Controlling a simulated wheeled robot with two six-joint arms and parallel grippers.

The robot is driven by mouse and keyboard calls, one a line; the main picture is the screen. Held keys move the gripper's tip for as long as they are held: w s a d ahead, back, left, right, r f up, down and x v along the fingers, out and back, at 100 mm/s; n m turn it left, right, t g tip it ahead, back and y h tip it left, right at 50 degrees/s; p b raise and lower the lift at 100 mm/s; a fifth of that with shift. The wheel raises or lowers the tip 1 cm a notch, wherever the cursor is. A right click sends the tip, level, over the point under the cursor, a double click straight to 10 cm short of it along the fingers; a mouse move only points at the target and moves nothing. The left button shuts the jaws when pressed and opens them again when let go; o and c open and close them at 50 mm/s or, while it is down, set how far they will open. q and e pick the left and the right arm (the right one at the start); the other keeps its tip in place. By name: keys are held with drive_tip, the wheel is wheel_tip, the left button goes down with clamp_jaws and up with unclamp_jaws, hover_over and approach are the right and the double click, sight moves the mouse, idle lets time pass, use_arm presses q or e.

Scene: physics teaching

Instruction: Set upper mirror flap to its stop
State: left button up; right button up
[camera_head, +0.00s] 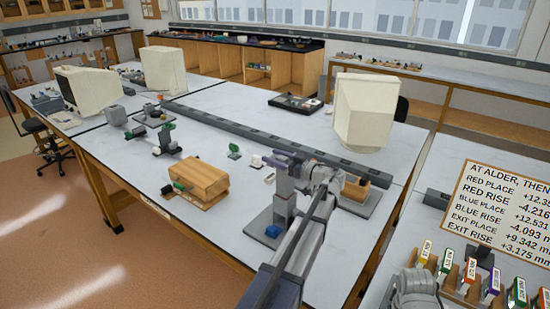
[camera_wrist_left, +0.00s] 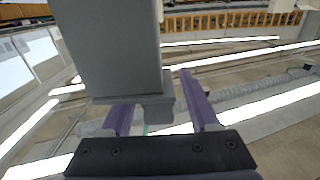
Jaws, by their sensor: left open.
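My left gripper (camera_head: 283,158), with purple fingers, is at the top of a grey upright post (camera_head: 284,185) on the near right part of the table. In the left wrist view its purple fingers (camera_wrist_left: 160,115) are open, one on each side of a small grey tab (camera_wrist_left: 154,110) below a large grey block (camera_wrist_left: 112,45). I cannot tell whether the fingers touch the tab, or which part is the upper mirror flap. The post stands on a grey base plate with a blue knob (camera_head: 272,231).
A long dark rail (camera_head: 262,138) crosses the table behind the post. A wooden block (camera_head: 199,179) lies to the left, and another (camera_head: 356,189) stands to the right of my arm. A lettered board (camera_head: 505,205) and several coloured tags stand at the right. The table's left front is mostly clear.

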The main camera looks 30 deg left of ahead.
use_arm(q)
clamp_jaws()
idle(0.3)
drive_tip(key=shift+r, duration=0.1)
drive_tip(key=m, duration=0.2)
drive_tip(key=w+r+m+p, duration=0.1)
drive_tip(key=shift+w+r+m, duration=0.1)
drive_tip(key=shift+r+m, duration=0.05)
drive_tip(key=shift+m, duration=0.25)
drive_tip(key=shift+w+d+r+m+p, duration=0.15)
drive_tip(key=shift+w+m+p, duration=0.15)
drive_tip(key=shift+m, duration=0.5)
drive_tip(key=shift+w+a+r+m+p, duration=0.1)
drive_tip(key=shift+w+r+m+p, duration=0.2)
drive_tip(key=shift+m, duration=0.5)
drive_tip(key=shift+w+d+r+m+p, duration=0.1)
drive_tip(key=shift+w+m, duration=0.25)
drive_tip(key=shift+m, duration=0.45)
drive_tip(key=shift+w, duration=0.1)
unclamp_jaws()
drive_tip(key=shift+f, duration=0.1)
drive_tip(key=shift+d, duration=0.1)
